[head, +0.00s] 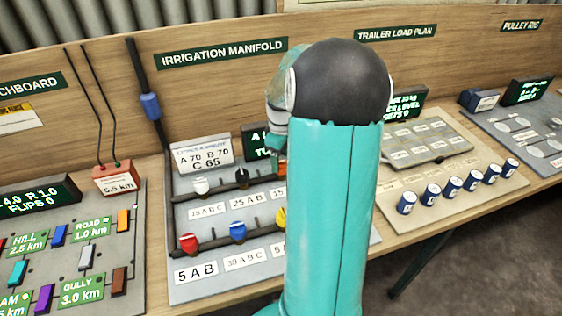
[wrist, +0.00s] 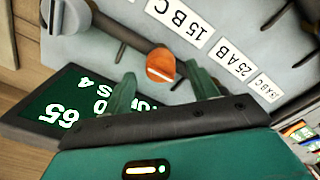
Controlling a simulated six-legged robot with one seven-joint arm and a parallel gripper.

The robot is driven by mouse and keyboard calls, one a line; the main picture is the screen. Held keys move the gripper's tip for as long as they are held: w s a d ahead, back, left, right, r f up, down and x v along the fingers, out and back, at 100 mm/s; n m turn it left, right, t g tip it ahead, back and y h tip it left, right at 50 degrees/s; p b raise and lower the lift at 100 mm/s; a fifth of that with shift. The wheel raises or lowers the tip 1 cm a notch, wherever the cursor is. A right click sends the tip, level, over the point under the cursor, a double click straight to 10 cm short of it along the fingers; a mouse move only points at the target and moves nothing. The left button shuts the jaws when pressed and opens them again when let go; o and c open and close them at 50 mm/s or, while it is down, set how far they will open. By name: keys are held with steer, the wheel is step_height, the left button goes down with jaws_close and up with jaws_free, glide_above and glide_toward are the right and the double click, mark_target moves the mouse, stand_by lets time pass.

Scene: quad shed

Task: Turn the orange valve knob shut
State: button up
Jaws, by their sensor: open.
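The orange valve knob (wrist: 160,65) shows in the wrist view at the end of a dark pipe, on a grey panel. My gripper (wrist: 164,86) is open, with one teal finger to the left of the knob and one to the right. The knob appears just beyond the fingertips, roughly centred between them; no contact shows, and I cannot tell the exact depth. In the head view my arm covers most of that part of the irrigation manifold (head: 176,284), and the fingertips are hidden.
White (head: 200,187), black (head: 241,177), red (head: 188,243), blue (head: 237,231) and yellow (head: 280,217) knobs sit on the manifold. A dark display (wrist: 75,105) lies close to the left finger. Other boards stand to either side, one with several blue cans (head: 430,193).

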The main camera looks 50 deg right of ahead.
step_height(320, 180, down, 2)
steer(key=c, duration=1)
steer(key=shift+m, duration=0.4)
steer(key=m, duration=0.3)
steer(key=shift+m, duration=0.4)
steer(key=m, duration=0.4)
steer(key=shift+m, duration=0.3)
steer(key=m, duration=0.4)
steer(key=shift+m, duration=0.3)
steer(key=m, duration=0.4)
